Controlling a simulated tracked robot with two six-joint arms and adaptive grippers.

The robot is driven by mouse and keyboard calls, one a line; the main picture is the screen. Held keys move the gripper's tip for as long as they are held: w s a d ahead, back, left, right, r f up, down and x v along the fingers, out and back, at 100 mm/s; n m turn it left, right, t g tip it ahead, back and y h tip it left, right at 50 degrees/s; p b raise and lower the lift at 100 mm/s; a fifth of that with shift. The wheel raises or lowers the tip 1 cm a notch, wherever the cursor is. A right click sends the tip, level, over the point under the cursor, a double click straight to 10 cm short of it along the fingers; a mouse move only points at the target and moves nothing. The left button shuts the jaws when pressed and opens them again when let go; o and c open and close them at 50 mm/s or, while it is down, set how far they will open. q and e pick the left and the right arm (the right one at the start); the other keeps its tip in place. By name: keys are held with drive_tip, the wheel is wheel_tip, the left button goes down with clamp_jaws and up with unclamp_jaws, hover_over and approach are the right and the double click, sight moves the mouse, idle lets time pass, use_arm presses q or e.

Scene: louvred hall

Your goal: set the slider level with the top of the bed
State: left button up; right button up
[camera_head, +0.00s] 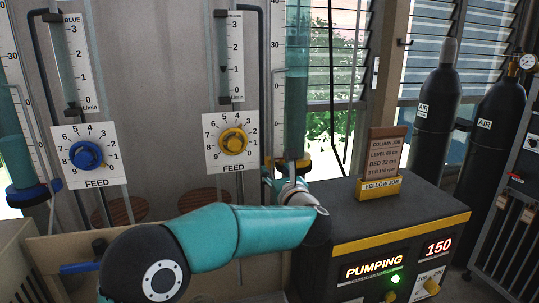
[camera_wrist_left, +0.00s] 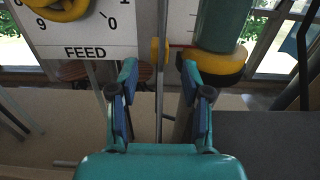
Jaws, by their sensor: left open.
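A yellow slider (camera_wrist_left: 160,50) sits low on a thin upright rod in the left wrist view, with a thin red line to its right. My right gripper is not in view.
A yellow feed dial (camera_head: 233,141) is left of the column, a blue one (camera_head: 87,155) further left. The black pump box (camera_head: 390,225) reads PUMPING and 150. A job card (camera_head: 386,152) on it reads bed 22 cm. Gas cylinders (camera_head: 437,115) stand at right.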

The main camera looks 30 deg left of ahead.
sight(271, 165)
use_arm(q)
drive_tip(key=p+x, duration=0.1)
drive_tip(key=x, duration=0.1)
drive_tip(key=p+x, duration=0.2)
drive_tip(key=shift+r, duration=0.25)
drive_tip(key=shift+s+d+f+b, duration=0.1)
drive_tip(key=shift+d+f+b, duration=0.05)
drive_tip(key=shift+f+b, duration=0.2)
drive_tip(key=shift+b, duration=0.6)
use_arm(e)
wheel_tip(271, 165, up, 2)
use_arm(q)
drive_tip(key=shift+r, duration=0.1)
drive_tip(key=shift+c, duration=0.2)
clamp_jaws()
